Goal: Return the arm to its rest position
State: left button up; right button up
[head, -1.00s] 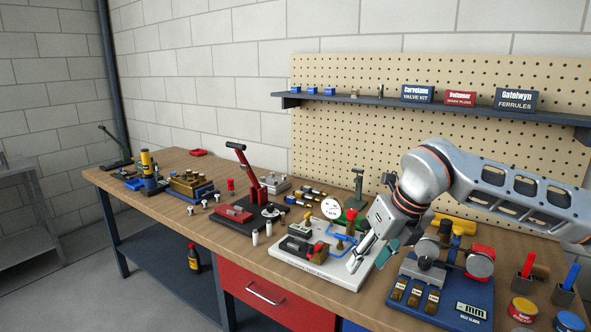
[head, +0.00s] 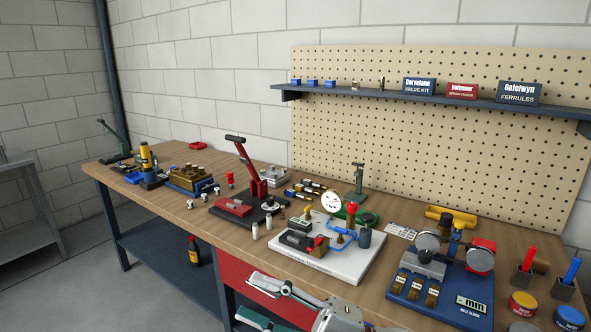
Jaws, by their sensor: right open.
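My right gripper (head: 247,296) is low in the head view, in front of the bench's front edge and before the red drawer. Its two fingers are spread apart and nothing shows between them. My right arm comes in from the bottom edge, and most of it is out of the picture. The white test plate (head: 335,268), with a round gauge (head: 331,202) and blue tubing (head: 343,231), stands on the bench beyond the gripper, apart from it. My left gripper is not in view.
The wooden bench (head: 180,212) carries a red lever press (head: 247,172) at its middle and a blue gauge base (head: 440,300) at the right. Cups with red and blue handles stand at the far right. A shelf (head: 420,97) with boxes hangs on the pegboard.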

jog(key=w+d+f+m+t+h, duration=0.2)
jog(key=d+f+m+t+h, duration=0.45)
jog(key=f+m, duration=0.25)
jog(key=w+d+f+m+t+h, duration=0.2)
jog(key=d+f+m+t+h, duration=0.3)
jog(key=d+f+m, duration=0.4)
jog(key=s+d+f+m+g+h, duration=0.2)
jog(key=s+d+f+m+h, duration=0.1)
jog(key=s+f, duration=0.5)
jog(key=s+d+f+m+g+h, duration=0.3)
jog(key=s+d+f, duration=0.4)
jog(key=f, duration=0.6)
jog(key=shift+s+d+f+m+h, duration=0.25)
jog(key=shift+s+d+m+h, duration=0.25)
jog(key=shift+m, duration=0.4)
jog(key=shift+a+g, duration=0.15)
jog(key=shift+g, duration=0.1)
